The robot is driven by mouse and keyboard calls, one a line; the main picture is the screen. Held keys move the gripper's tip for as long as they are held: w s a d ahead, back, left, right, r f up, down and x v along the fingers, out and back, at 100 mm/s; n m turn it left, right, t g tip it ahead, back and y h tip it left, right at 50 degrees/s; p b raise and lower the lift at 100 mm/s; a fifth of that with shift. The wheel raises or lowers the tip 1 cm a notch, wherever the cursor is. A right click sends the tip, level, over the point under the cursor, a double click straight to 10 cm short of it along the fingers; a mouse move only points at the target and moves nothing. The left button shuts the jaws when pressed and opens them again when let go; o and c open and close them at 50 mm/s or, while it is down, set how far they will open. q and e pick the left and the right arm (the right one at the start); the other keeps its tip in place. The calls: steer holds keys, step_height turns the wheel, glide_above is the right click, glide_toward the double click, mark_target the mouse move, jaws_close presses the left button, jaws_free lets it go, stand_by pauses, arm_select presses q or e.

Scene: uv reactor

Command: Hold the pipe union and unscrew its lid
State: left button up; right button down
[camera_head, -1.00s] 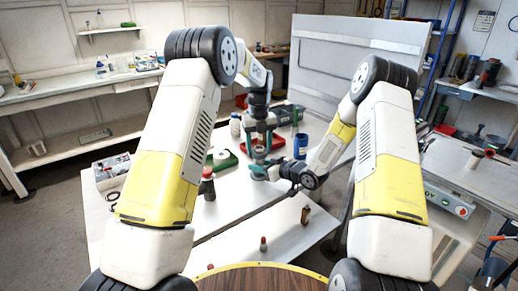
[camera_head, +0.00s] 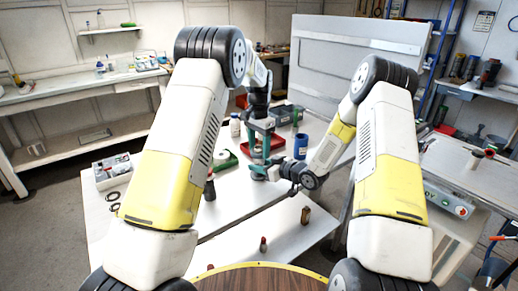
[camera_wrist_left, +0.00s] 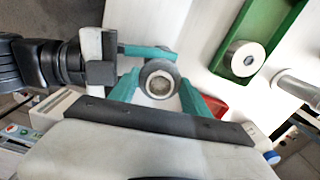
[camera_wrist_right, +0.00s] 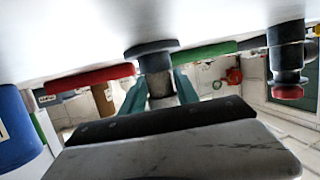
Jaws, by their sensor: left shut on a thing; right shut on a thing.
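The pipe union, a grey round metal piece, shows end-on in the left wrist view (camera_wrist_left: 160,82) with a pale centre and a dark rim. In the right wrist view its grey body (camera_wrist_right: 158,82) stands against a dark round flange on the table, which appears at the top. My left gripper (camera_wrist_left: 162,88) has its teal fingers shut around the union's upper end, the lid. My right gripper (camera_wrist_right: 160,88) is shut on the body, lower down, from the side. In the head view my left gripper (camera_head: 262,142) is above my right gripper (camera_head: 266,172); the union is mostly hidden there.
A green tray (camera_wrist_left: 218,68) with a round metal part is close to the grippers. A blue cup (camera_head: 300,146), a white bottle (camera_head: 235,126) and a dark bottle (camera_head: 209,188) stand around. A parts box (camera_head: 112,171) is at the left.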

arm_select(q)
steer(key=n, duration=2.6)
steer(key=shift+r, duration=0.1)
steer(key=n, duration=0.4)
steer(key=shift+w+n, duration=0.1)
steer(key=shift+n, duration=0.3)
steer(key=n, duration=0.4)
steer(key=shift+n, duration=0.4)
steer(key=n, duration=0.4)
steer(key=shift+n, duration=0.3)
steer(key=n, duration=0.5)
steer(key=shift+a+f, duration=0.1)
steer(key=shift+f, duration=0.1)
steer(key=shift+r+n, duration=0.2)
steer(key=shift+n, duration=0.5)
